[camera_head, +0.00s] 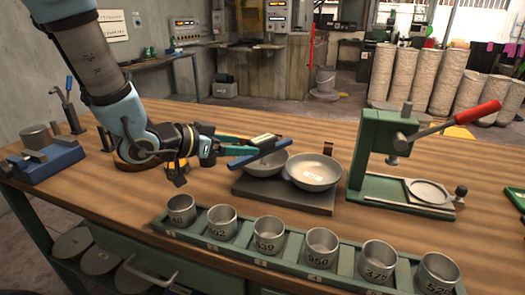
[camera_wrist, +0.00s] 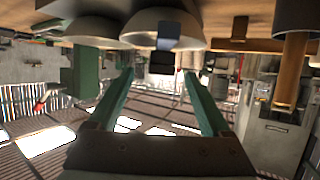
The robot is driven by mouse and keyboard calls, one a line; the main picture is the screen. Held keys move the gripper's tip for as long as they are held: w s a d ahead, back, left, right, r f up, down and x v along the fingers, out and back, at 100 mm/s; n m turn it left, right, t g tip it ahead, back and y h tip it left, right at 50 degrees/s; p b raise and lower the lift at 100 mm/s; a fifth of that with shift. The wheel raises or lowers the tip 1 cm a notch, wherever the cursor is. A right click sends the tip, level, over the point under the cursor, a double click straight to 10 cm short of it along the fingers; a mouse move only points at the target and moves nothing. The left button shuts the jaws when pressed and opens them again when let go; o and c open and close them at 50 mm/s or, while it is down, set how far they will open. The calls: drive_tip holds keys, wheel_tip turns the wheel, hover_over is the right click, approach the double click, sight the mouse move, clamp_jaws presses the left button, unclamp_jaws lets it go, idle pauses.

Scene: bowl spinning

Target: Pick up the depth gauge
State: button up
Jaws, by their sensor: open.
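What I take to be the depth gauge (camera_head: 259,153) is a blue bar with a small dark, yellow-edged body on top, at the left bowl (camera_head: 264,165). It appears to lie across that bowl's rim, but contact is unclear. My gripper (camera_head: 245,145) reaches it from the left with its teal fingers open. In the wrist view, which is upside down, the gauge's dark body (camera_wrist: 162,63) shows between and beyond the two fingers (camera_wrist: 160,80), with its blue part in front of a bowl (camera_wrist: 190,24). No grip on it shows.
A second bowl (camera_head: 314,172) sits on the same dark plate (camera_head: 285,199). A green press (camera_head: 372,160) with a red lever stands at right. Several numbered cups stand in a green rack (camera_head: 290,262) along the front. A blue fixture (camera_head: 45,160) is far left.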

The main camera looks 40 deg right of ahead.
sight(262, 144)
drive_tip(key=x, duration=0.4)
drive_tip(key=p+x, duration=0.2)
drive_tip(key=x, duration=0.1)
drive_tip(key=shift+r, duration=0.3)
drive_tip(key=shift+w+d+f, duration=0.15)
drive_tip(key=shift+d+f, duration=0.15)
drive_tip(key=shift+d, duration=0.3)
drive_tip(key=shift+c, duration=0.4)
clamp_jaws()
